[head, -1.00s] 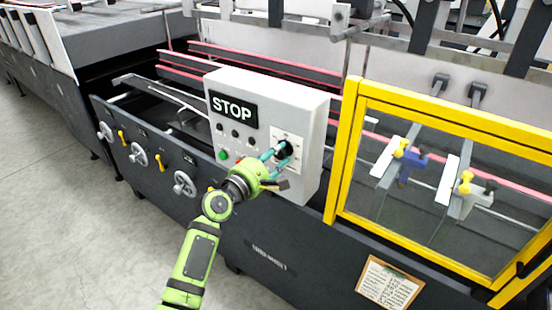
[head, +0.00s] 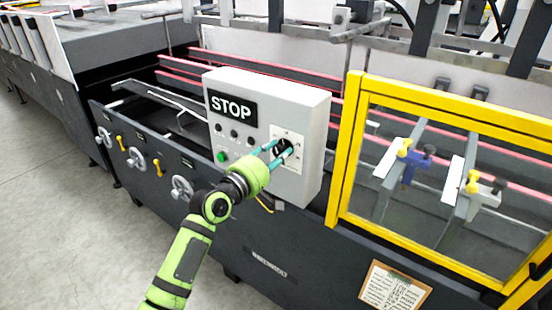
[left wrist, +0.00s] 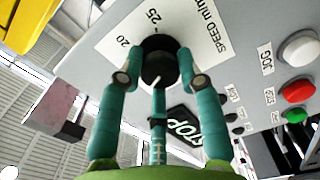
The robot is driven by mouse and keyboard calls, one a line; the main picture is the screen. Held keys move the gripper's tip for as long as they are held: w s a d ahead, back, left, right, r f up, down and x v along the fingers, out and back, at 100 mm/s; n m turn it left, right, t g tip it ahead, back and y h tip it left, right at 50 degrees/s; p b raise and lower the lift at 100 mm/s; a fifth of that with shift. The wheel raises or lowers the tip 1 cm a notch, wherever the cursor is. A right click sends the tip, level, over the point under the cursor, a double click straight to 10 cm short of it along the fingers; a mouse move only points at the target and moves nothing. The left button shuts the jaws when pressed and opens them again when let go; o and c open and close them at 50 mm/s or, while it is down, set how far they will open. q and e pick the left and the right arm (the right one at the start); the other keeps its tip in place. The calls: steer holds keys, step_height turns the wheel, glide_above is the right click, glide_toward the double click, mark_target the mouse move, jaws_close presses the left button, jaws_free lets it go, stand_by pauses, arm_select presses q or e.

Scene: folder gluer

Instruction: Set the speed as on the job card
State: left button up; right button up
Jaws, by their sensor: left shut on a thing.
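The speed knob (head: 284,146) is black and sits on a white dial plate on the front of the grey control box (head: 312,125). My left gripper (head: 275,153) has its teal fingers shut around the knob. In the left wrist view the knob (left wrist: 158,62) lies between the fingertips of the left gripper (left wrist: 160,80). The dial plate (left wrist: 125,30) there shows "20", "25" and "SPEED m/min"; I cannot read the knob's setting. The job card (head: 394,287) is on a brown board at the lower right, its writing too small to read. My right gripper is out of view.
A STOP display (head: 232,108) and a green button (head: 222,156) are left of the knob. White, red (left wrist: 297,91) and green buttons show in the left wrist view. A yellow-framed guard (head: 350,150) stands right of the box. Handwheels (head: 182,187) line the machine's side.

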arm_select(q)
steer(key=m+b, duration=0.1)
steer(key=m, duration=0.3)
steer(key=shift+m, duration=0.3)
steer(key=m+b, duration=0.1)
steer(key=m, duration=0.2)
steer(key=shift+m+b, duration=0.3)
steer(key=shift+m, duration=0.1)
steer(key=m, duration=0.3)
steer(key=shift+m+b, duration=0.3)
steer(key=shift+b, duration=0.05)
steer(key=shift+m, duration=1.9)
steer(key=o, duration=1.2)
steer(key=shift+c, duration=0.2)
